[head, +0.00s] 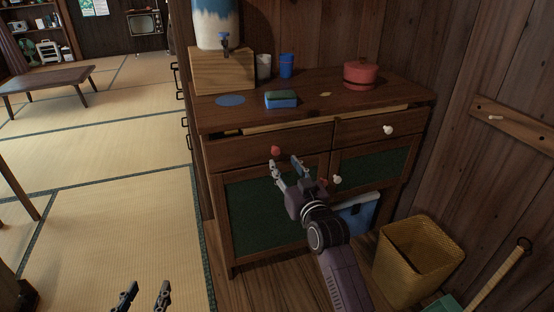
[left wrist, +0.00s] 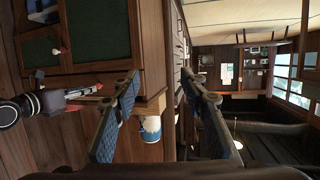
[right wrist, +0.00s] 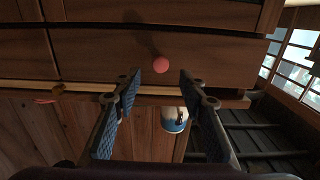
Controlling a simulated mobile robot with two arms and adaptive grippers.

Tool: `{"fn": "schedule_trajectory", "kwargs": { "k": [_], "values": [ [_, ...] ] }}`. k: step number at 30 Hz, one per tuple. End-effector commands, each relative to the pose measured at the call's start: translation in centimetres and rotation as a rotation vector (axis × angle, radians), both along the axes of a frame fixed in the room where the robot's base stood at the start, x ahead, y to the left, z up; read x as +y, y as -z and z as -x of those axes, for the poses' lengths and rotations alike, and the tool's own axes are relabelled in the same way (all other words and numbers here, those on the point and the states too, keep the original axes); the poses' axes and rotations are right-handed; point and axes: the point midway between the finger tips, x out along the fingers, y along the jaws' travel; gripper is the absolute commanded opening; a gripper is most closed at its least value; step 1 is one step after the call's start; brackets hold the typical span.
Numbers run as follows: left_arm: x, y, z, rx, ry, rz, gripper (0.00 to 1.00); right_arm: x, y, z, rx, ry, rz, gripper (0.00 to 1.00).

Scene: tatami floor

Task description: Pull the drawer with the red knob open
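The drawer with the red knob (head: 240,155) is the left one under the top of a dark wooden cabinet. It looks shut, level with the drawer beside it. Its red knob (head: 275,150) also shows in the right wrist view (right wrist: 160,64), in the gap between the fingers but ahead of their tips. My right gripper (head: 286,163) is open and empty, just in front of and below the knob. I see no contact with the knob. My left gripper (head: 144,288) is open and empty above the tatami, low in the head view and well away from the cabinet.
The right drawer has a white knob (head: 388,130), and a green-panelled door below has another (head: 337,180). A sponge (head: 281,99), red pot (head: 361,75) and blue cup (head: 286,66) stand on top. A wicker basket (head: 415,254) is right.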

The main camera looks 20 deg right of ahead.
Motion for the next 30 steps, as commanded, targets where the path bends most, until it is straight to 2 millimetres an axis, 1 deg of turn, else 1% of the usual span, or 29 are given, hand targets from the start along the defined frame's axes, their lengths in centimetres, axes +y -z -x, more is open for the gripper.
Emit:
{"fn": "schedule_trajectory", "kwargs": {
  "k": [3, 9, 15, 21, 29, 30],
  "values": [
    [-0.5, -2.0, -0.8, -0.100, 0.006, 0.025, 0.40, 0.1, 0.2, -1.5, 0.000, 0.000, -0.001, 0.38],
    [-1.2, -5.7, -1.4, -0.266, 0.018, 0.067, 0.40, 0.1, 0.2, -3.8, 0.000, 0.000, 0.000, 0.38],
    [-1.5, -8.4, -1.5, -0.385, 0.025, 0.098, 0.40, 0.2, 0.2, -5.2, 0.001, 0.000, 0.000, 0.38],
    [-1.6, -9.6, -1.4, -0.432, 0.027, 0.110, 0.40, 0.2, 0.1, -5.8, 0.001, 0.000, 0.000, 0.38],
    [-1.7, -9.7, -1.4, -0.437, 0.027, 0.111, 0.40, 0.2, 0.1, -5.9, 0.002, 0.000, 0.000, 0.38],
    [-1.7, -9.7, -1.4, -0.437, 0.027, 0.111, 0.40, 0.2, 0.1, -5.9, 0.001, 0.000, 0.000, 0.35]
  ]
}}
